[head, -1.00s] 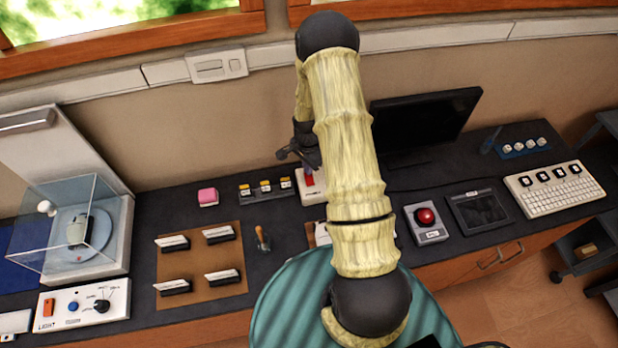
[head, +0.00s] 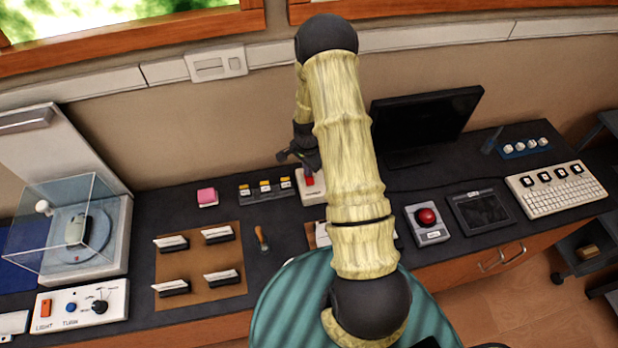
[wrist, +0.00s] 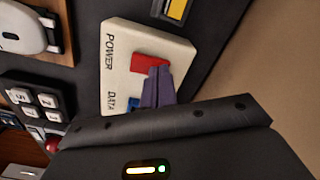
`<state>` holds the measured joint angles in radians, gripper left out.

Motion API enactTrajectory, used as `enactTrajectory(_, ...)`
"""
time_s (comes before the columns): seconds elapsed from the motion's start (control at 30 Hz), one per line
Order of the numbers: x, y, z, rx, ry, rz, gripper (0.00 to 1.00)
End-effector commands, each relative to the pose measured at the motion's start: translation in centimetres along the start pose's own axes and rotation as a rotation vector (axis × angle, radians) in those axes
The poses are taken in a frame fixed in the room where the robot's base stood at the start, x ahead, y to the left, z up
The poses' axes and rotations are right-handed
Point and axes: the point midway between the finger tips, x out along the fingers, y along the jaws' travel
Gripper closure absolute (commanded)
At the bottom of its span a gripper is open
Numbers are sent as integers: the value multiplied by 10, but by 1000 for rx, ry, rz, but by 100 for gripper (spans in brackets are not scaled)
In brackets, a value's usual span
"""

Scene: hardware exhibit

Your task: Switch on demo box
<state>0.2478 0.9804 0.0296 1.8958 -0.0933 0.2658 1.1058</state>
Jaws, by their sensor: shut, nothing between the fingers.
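A white box with a red switch marked POWER and a blue switch marked DATA lies below my gripper; I take it as the demo box (wrist: 122,65). In the head view the box (head: 313,192) stands at the back of the dark counter, partly behind my arm. The red switch (wrist: 149,61) is in clear view; the blue switch (wrist: 134,103) is mostly hidden by my gripper. My gripper (wrist: 157,72) is shut and empty, its tips at the lower edge of the red switch. I cannot tell whether they touch it. In the head view my gripper (head: 309,171) is over the box.
A dark monitor (head: 425,125) stands to the right, and the wall is close behind. A red push button (head: 427,217) and a keyboard (head: 556,188) are farther right.

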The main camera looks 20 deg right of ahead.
Motion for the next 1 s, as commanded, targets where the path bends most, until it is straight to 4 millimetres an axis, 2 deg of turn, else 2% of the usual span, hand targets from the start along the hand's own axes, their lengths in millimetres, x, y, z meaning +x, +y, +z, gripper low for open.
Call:
enactTrajectory(0.23,-4,1,0,0,-1,2,100)
enactTrajectory(1.0,-54,0,0,0,0,1,100)
